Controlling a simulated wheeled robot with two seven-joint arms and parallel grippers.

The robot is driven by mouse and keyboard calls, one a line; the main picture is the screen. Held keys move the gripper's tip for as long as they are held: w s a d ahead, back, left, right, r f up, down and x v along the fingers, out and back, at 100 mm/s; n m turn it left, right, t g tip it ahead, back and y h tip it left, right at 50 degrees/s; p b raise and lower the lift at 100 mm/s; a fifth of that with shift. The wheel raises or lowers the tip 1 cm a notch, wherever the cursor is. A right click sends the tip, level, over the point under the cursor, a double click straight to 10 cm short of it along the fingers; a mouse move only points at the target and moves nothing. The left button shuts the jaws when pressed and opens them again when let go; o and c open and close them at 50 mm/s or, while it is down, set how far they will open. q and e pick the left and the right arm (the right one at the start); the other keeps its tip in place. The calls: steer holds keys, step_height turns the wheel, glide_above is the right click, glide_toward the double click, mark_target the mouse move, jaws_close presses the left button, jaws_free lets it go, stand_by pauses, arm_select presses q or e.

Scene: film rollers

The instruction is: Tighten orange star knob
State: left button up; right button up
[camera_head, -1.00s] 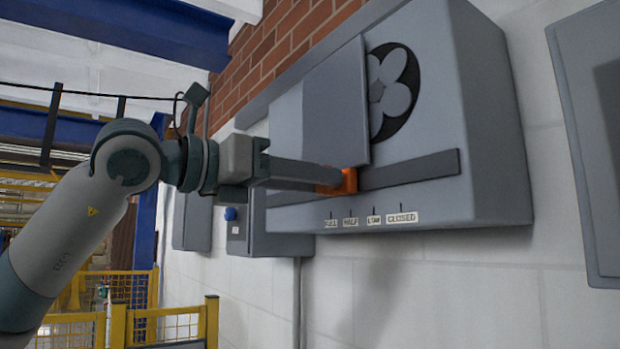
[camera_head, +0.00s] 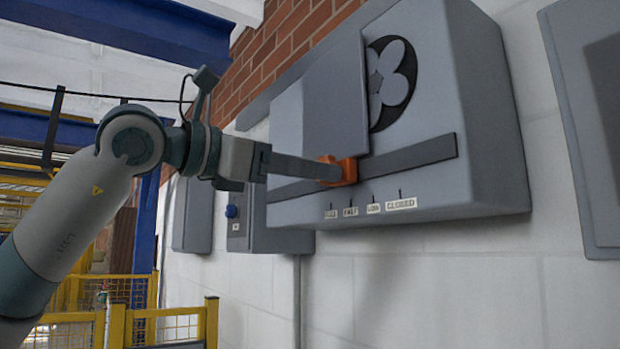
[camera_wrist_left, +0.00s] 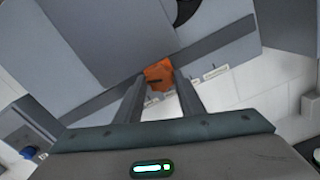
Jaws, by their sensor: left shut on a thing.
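The orange star knob (camera_head: 344,171) sits on the dark slide rail at the front of a grey wall box (camera_head: 440,185), below a grey sliding plate (camera_head: 325,105). My left gripper (camera_head: 330,171) comes in from the left, with its fingers around the knob. In the left wrist view the knob (camera_wrist_left: 159,75) shows between the two finger tips (camera_wrist_left: 160,82). The plate covers part of a dark round opening with a grey flower-shaped fan (camera_head: 391,85). The fingers hide part of the knob. My right gripper is not in view.
Small labels (camera_head: 370,208) line the box below the rail, one reading CLOSED. A smaller grey box with a blue button (camera_head: 231,211) hangs to the left. Another grey panel (camera_head: 590,130) is at the right. A yellow fence (camera_head: 165,322) stands at lower left.

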arm_select(q)
steer(key=shift+m+b, duration=0.5)
steer(key=shift+m, duration=6.1)
steer(key=o, duration=1)
steer(key=shift+o, duration=0.2)
steer(key=shift+s+a, duration=0.1)
